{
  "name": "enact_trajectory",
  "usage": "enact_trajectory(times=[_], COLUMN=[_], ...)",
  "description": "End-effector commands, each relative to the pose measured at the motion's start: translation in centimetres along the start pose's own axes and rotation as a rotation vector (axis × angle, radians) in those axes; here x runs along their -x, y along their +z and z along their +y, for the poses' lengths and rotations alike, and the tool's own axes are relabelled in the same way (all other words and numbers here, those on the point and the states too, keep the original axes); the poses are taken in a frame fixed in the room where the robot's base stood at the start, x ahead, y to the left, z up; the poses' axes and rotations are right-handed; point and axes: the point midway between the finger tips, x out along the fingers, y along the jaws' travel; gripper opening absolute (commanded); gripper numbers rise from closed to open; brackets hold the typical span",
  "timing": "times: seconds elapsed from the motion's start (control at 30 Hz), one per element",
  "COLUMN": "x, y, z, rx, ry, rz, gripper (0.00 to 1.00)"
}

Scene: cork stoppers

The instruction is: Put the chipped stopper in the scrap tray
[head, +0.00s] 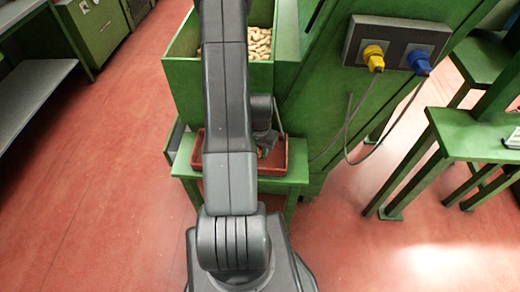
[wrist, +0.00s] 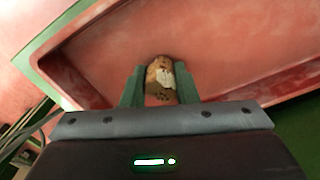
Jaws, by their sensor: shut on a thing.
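My gripper (wrist: 160,88) is shut on the chipped stopper (wrist: 160,80), a brown cork with a pale broken patch on its side. The stopper sits between the two green fingers in the wrist view. Behind it is the red scrap tray (wrist: 105,45), with its raised rim around a bare floor. In the head view the red tray (head: 297,157) lies on a low green stand, partly hidden by my arm. The gripper is over the tray there. I cannot tell whether the stopper touches the tray floor.
A green bin (head: 183,85) holding many pale corks (head: 259,43) stands behind the tray. To the right a green machine carries a socket panel (head: 397,45) with yellow and blue plugs and hanging cables. A green bench (head: 470,140) stands farther right. Red floor is clear at left.

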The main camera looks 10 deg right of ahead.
Motion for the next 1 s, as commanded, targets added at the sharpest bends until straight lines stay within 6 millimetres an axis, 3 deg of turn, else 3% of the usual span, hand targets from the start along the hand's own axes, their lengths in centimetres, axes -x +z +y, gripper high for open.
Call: enact_trajectory(times=[0.23, 0.27, 0.33, 0.37, 0.77, 1.0], x=[-0.5, -0.3, -0.3, -0.3, 0.4, 3.9], y=[0.0, 0.0, 0.0, 0.0, 0.0, -0.1], z=[0.0, 0.0, 0.0, 0.0, 0.0, -0.1], rx=[0.0, 0.0, 0.0, 0.0, 0.0, 0.0], ry=[0.0, 0.0, 0.0, 0.0, 0.0, -0.002], rz=[0.0, 0.0, 0.0, 0.0, 0.0, 0.004], gripper=[0.06, 0.33, 0.46, 0.49, 0.49, 0.49])
